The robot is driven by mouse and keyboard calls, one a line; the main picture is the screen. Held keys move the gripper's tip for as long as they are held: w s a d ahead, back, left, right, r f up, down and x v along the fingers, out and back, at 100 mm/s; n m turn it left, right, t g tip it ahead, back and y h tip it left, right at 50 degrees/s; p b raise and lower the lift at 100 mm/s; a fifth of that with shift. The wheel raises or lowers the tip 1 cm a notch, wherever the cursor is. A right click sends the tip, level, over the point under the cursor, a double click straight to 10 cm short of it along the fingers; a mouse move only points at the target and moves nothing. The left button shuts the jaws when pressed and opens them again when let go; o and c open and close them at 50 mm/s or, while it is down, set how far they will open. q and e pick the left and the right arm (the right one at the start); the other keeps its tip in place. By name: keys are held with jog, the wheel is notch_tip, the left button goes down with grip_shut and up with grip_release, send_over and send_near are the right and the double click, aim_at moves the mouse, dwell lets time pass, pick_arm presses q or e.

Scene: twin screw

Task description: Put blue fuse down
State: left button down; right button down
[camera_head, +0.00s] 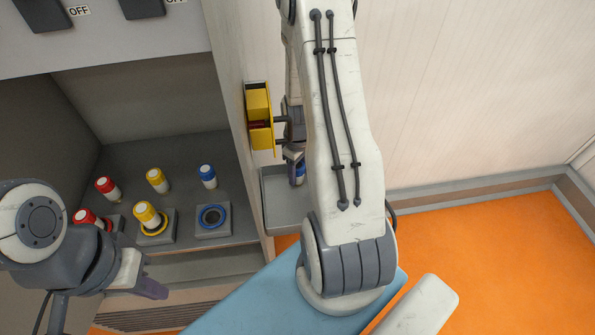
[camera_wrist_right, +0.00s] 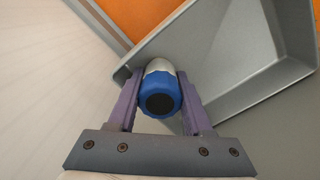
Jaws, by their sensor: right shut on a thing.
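My right gripper (camera_wrist_right: 159,80) is shut on a blue fuse (camera_wrist_right: 160,100), with one finger on each side of its blue cap. The fuse has a pale body and also shows partly behind my arm in the head view (camera_head: 299,174). It is held at the grey tray (camera_wrist_right: 245,75), by the tray's corner; I cannot tell whether it touches the tray. The tray is also in the head view (camera_head: 282,208). A second blue fuse (camera_head: 207,177) stands in the cabinet behind an empty blue-ringed socket (camera_head: 212,217). My left gripper (camera_head: 148,286) is low at the left; its finger opening is unclear.
Red fuses (camera_head: 107,188) and yellow fuses (camera_head: 157,180) stand in the grey cabinet, some in sockets at the front. A yellow box (camera_head: 259,115) is fixed to the cabinet's side wall above the tray. The orange floor (camera_head: 490,260) at the right is clear.

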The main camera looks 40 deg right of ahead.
aim_at(298, 165)
jog(key=c, duration=0.6)
grip_release()
jog(key=shift+r+p, duration=0.5)
jog(key=shift+r, duration=0.05)
notch_tip(298, 165, up, 12)
jog(key=shift+r+b, duration=0.1)
jog(key=shift+b, duration=1.15)
